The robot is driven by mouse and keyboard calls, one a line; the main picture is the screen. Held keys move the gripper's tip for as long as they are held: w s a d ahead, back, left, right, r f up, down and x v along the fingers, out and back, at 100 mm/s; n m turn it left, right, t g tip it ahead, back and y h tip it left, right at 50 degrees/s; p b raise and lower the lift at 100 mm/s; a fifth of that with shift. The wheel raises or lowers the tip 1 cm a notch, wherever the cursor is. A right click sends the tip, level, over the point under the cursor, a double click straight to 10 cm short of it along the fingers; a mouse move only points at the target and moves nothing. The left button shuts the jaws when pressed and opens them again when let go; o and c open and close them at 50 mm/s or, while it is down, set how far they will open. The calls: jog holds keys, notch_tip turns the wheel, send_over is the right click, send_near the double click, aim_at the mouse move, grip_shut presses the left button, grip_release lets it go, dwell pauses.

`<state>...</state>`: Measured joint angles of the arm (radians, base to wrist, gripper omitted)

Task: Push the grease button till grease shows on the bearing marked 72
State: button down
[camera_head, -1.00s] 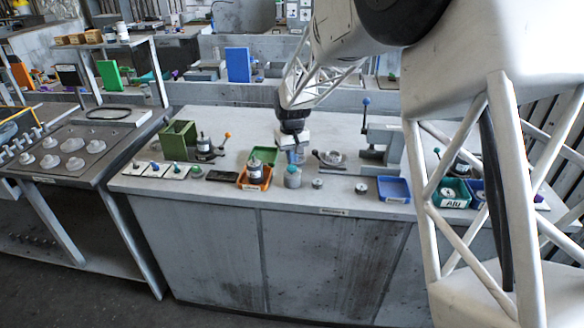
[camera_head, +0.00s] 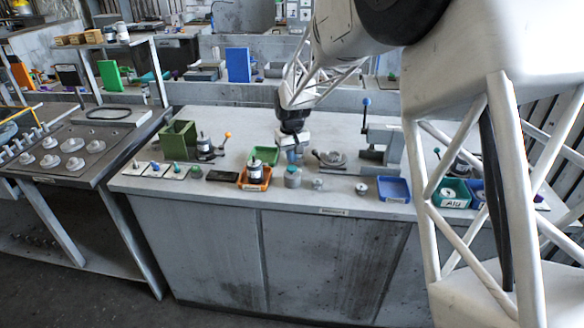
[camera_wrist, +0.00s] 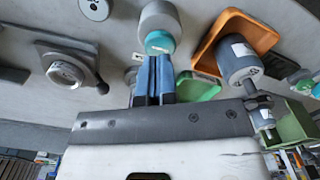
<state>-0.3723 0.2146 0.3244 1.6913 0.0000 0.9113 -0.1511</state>
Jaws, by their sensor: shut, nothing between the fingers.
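A grey round pot (camera_head: 292,179) with a teal cap stands near the front edge of the bench; it also shows in the wrist view (camera_wrist: 158,17), with its teal cap (camera_wrist: 159,42) at my fingertips. My gripper (camera_head: 291,156) is shut and empty, pointing down just behind the pot in the head view. In the wrist view its blue fingers (camera_wrist: 153,62) lie side by side and overlap the cap's edge; I cannot tell whether they touch it. A small disc (camera_head: 318,184) lies right of the pot and another (camera_head: 361,188) farther right. I cannot read a 72 on either, nor make out grease.
An orange tray (camera_head: 254,184) holding a labelled bottle and a green tray (camera_head: 265,154) are left of the pot. A round fixture with a handle (camera_head: 331,158) stands to the right, before a lever press (camera_head: 379,145). A blue tray (camera_head: 394,190) is farther right.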

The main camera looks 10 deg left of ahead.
aim_at(292, 167)
jog(key=shift+f, duration=0.4)
jog(key=shift+f, duration=0.35)
jog(key=shift+f, duration=1.05)
jog(key=shift+r, duration=1.15)
jog(key=shift+f, duration=0.45)
jog(key=shift+f, duration=0.7)
jog(key=shift+r, duration=1.2)
